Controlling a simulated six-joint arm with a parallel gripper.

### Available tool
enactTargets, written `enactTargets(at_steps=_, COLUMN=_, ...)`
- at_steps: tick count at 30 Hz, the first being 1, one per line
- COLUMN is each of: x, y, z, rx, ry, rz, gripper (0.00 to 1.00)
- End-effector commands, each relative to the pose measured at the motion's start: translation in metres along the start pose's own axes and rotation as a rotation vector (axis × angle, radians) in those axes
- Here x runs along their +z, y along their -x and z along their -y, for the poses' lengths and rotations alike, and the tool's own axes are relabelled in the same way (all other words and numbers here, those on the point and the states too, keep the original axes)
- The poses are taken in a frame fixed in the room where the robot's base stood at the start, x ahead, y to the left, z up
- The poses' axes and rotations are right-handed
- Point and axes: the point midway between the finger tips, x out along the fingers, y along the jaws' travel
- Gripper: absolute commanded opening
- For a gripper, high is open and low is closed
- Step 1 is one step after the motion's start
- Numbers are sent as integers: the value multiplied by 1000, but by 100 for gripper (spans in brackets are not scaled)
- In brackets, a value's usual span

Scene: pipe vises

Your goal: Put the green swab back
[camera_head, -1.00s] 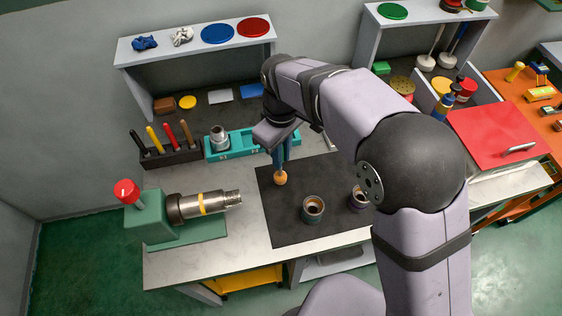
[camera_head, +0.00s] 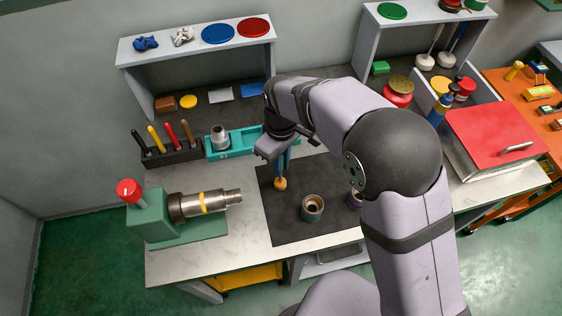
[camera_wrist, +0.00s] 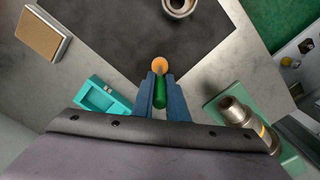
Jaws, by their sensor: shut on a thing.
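The green swab (camera_wrist: 160,92) is between my gripper's blue fingers in the wrist view, its round orange tip sticking out past them. My gripper (camera_head: 282,170) is shut on it over the dark mat (camera_head: 290,226) in the head view. There the orange tip (camera_head: 280,184) points down; whether it touches the mat I cannot tell. A dark holder (camera_head: 173,157) at the left back of the bench carries black, yellow, red and brown handles. It stands left of my gripper.
A green vise (camera_head: 150,216) clamps a steel pipe (camera_head: 213,203) at the left. A teal tray (camera_head: 245,146) with a grey fitting (camera_head: 220,138) lies behind the mat. A ring-shaped fitting (camera_head: 312,206) stands on the mat. A red-lidded box (camera_head: 490,130) is at the right.

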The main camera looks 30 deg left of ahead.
Motion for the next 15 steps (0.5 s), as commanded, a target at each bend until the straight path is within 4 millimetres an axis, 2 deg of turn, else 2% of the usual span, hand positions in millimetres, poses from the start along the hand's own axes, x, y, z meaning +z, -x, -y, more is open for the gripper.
enactTargets(at_steps=1, x=0, y=-1, z=0, rx=0, ry=0, rz=0, gripper=20)
enactTargets(at_steps=3, x=0, y=0, z=0, rx=0, ry=0, rz=1, gripper=32)
enactTargets(at_steps=15, x=0, y=5, z=0, rx=0, ry=0, rz=0, gripper=32)
